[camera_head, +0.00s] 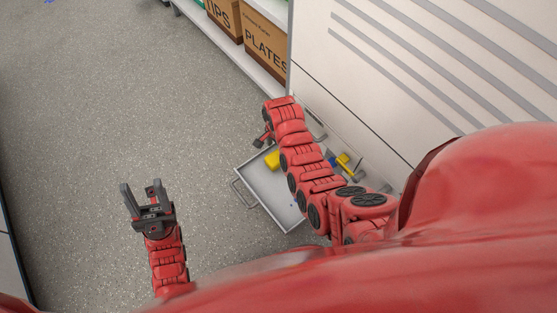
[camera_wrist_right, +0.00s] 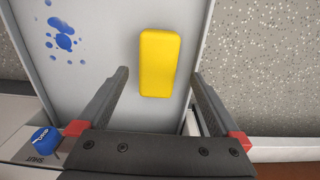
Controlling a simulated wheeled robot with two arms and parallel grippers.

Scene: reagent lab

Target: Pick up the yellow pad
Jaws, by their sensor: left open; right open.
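The yellow pad (camera_head: 273,160) lies in the open drawer (camera_head: 262,183), partly beside my right arm in the head view. In the right wrist view the yellow pad (camera_wrist_right: 160,62) lies flat on the drawer floor, beyond and between the open fingers. My right gripper (camera_wrist_right: 160,98) is open and empty, apart from the pad. In the head view the right gripper (camera_head: 264,137) is mostly hidden by its own arm. My left gripper (camera_head: 141,196) is open and empty over the floor to the left of the drawer.
Blue spots (camera_wrist_right: 62,36) mark the drawer floor. Cardboard boxes (camera_head: 265,48) stand on a shelf. The floor left is clear.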

